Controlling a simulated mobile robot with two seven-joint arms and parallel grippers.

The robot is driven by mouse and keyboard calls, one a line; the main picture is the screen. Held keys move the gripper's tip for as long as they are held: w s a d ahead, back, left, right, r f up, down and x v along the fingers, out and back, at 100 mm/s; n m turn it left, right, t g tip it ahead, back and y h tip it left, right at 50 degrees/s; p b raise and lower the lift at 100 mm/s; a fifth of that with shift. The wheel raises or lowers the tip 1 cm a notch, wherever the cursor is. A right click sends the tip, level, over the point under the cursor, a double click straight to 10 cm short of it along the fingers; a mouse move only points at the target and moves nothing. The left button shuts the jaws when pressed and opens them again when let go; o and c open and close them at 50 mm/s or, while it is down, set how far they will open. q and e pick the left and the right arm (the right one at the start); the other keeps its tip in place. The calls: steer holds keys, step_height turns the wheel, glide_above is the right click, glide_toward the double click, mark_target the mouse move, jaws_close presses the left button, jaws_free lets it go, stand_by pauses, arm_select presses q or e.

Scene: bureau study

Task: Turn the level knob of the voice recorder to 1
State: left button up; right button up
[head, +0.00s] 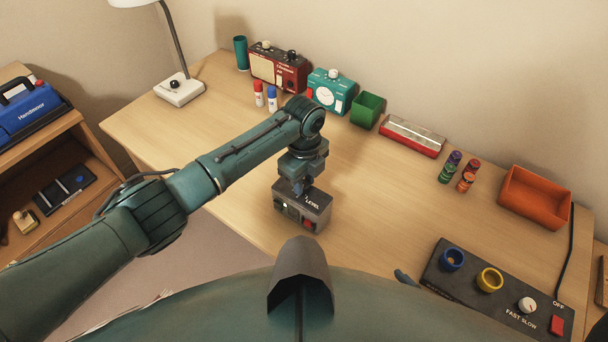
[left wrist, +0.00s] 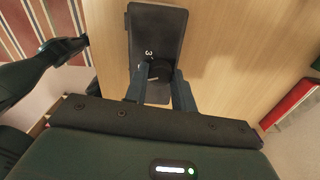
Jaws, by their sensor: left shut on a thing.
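The voice recorder (head: 318,214) is a small dark grey box marked LEVEL, near the front edge of the desk. Its front has small buttons, one of them red. My left gripper (head: 299,190) comes down on it from above. In the left wrist view, the recorder's dark top (left wrist: 158,24) shows a white 3 beside the round black level knob (left wrist: 160,72). The two fingers of my left gripper (left wrist: 160,82) are shut on the knob, one on each side. A short light mark shows on the knob, but I cannot tell which number it points at.
A control panel (head: 450,285) with several knobs stands at the front right, near an orange tray (head: 535,198). A red radio (head: 278,67), teal clock (head: 331,92), green box (head: 367,110) and red case (head: 412,137) line the back. The desk right of the recorder is clear.

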arm_select(q)
steer(key=n, duration=0.5)
steer(key=shift+n, duration=0.3)
stand_by(0.4)
steer(key=o, duration=1)
step_height(320, 180, up, 13)
steer(key=b, duration=0.1)
steer(key=shift+r, duration=0.15)
